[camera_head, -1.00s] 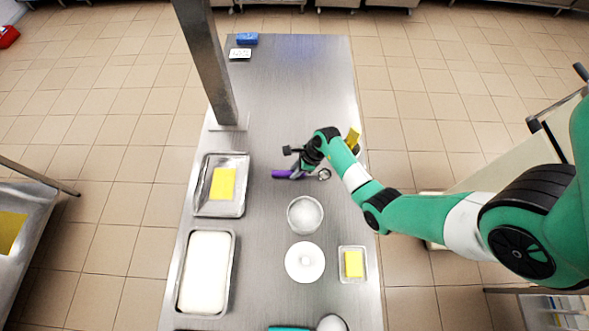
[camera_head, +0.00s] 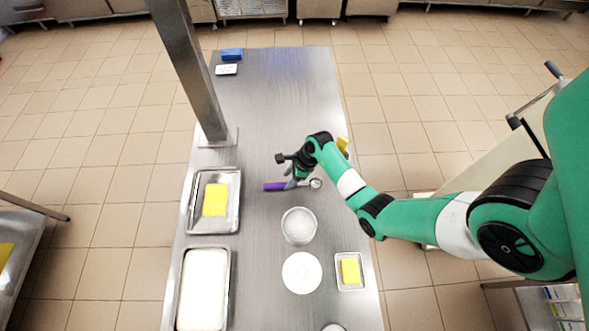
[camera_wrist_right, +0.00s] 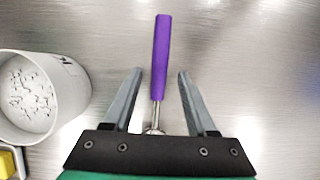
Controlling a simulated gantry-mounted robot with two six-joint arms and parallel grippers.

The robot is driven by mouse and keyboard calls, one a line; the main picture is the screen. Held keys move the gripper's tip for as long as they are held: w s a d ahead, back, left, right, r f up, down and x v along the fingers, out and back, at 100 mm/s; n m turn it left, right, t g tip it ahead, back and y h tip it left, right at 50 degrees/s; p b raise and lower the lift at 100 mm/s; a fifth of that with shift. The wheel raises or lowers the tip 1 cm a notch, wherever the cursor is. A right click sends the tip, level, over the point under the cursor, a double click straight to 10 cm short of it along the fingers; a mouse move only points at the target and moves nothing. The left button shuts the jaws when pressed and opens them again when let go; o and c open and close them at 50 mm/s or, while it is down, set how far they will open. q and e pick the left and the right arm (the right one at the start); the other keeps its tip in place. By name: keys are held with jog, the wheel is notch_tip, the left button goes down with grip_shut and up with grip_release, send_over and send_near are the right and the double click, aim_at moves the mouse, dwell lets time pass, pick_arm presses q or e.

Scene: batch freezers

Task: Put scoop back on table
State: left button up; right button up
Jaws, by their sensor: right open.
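The scoop has a purple handle (camera_head: 276,186) and a round metal head (camera_head: 316,183). It lies on the steel table (camera_head: 290,100) in the head view. In the right wrist view the purple handle (camera_wrist_right: 161,55) and part of the metal shank show between the two fingers, with a gap on each side; the scoop's head is hidden behind the gripper body. My right gripper (camera_wrist_right: 158,75) is open around the scoop without gripping it. It also shows in the head view (camera_head: 296,178), just over the scoop. My left gripper is not in view.
A white container (camera_head: 299,226) stands close to the scoop, and it shows at left in the wrist view (camera_wrist_right: 40,95). A white round lid or plate (camera_head: 302,273), a small tray with a yellow item (camera_head: 351,286) and metal trays (camera_head: 190,222) lie nearby. A post (camera_head: 190,75) rises from the table. The far table is mostly clear.

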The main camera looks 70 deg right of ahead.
aim_at(299, 184)
jog(key=p+v, duration=0.2)
jog(key=v, duration=0.7)
jog(key=shift+r, duration=0.25)
